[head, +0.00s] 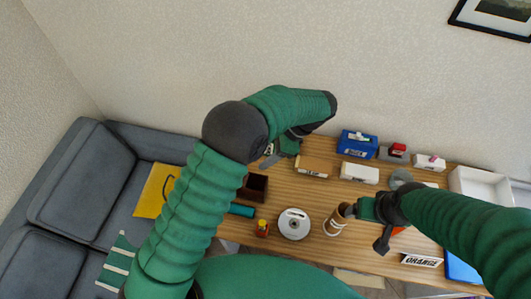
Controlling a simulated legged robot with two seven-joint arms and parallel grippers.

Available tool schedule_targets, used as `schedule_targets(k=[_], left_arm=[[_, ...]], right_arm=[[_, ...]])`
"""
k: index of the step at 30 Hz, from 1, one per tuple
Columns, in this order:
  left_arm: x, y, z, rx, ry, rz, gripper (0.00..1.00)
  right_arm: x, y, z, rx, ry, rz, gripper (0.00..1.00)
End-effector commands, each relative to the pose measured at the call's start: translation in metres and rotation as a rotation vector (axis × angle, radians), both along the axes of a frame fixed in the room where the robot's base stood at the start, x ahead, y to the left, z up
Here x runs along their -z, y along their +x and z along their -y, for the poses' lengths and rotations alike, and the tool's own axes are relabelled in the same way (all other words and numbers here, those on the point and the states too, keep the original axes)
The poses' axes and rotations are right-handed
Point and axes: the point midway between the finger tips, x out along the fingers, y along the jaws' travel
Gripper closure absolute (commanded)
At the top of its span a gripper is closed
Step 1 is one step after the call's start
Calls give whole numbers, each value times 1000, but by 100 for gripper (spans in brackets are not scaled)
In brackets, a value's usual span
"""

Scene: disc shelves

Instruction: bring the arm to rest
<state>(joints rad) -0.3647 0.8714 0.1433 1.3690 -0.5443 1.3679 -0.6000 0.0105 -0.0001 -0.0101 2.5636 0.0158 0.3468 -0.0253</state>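My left arm bends up from the bottom left and over the back of the wooden table (310,205). Its gripper (272,158) hangs near the back edge, partly hidden by the wrist, so I cannot tell whether it is open or shut. My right arm comes in from the right. Its gripper (352,210) is low over the table, right beside a white and brown cup (334,225). The view is too small to tell whether it touches the cup or how its fingers stand.
A white disc-shaped item (294,224) and a small orange-yellow bottle (262,229) stand near the front. A blue box (357,144), small blocks (359,173) and a white tray (480,186) line the back. A grey sofa (80,190) is at left.

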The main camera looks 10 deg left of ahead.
Motion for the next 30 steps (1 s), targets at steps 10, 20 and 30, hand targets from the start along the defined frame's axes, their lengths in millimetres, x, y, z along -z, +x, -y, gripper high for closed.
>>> schedule_targets(k=[10,20,30], left_arm=[[-15,2,-4,-15,-19,9,43],[49,-81,-65,-674,-359,373,43],[78,-148,-98,-1250,-532,679,43]], right_arm=[[9,1,-5,-9,-3,0,22],[78,1,-4,-10,-3,0,22],[104,1,-3,-9,-3,0,22]])
